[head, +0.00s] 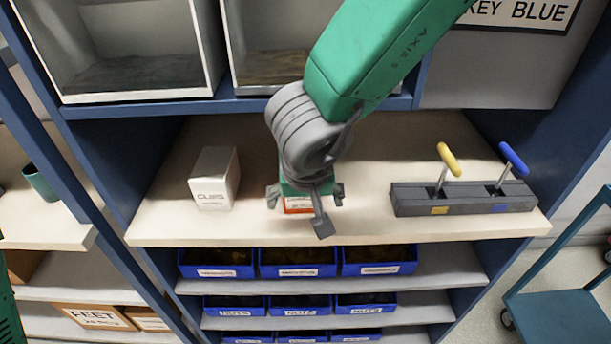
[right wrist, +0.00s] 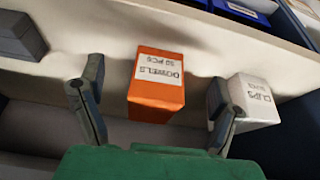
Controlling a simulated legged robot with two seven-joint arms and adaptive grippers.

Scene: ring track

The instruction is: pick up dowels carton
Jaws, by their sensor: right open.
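The orange dowels carton (right wrist: 156,95) stands on the beige shelf, its white label reading DOWELS upside down in the right wrist view. In the head view only a small orange part of the carton (head: 298,205) shows below my right gripper (head: 305,208). In the right wrist view my right gripper (right wrist: 157,108) is open, one finger on each side of the carton. There is a gap between the left finger and the carton, and the right finger is near the white clips carton. Nothing is held. My left gripper is not in view.
The white clips carton (head: 214,178) stands left of the dowels carton, close to my right finger in the wrist view. A grey block with yellow and blue levers (head: 462,197) stands at the right. Blue bins (head: 297,262) fill the shelves below. Open cubbies are above.

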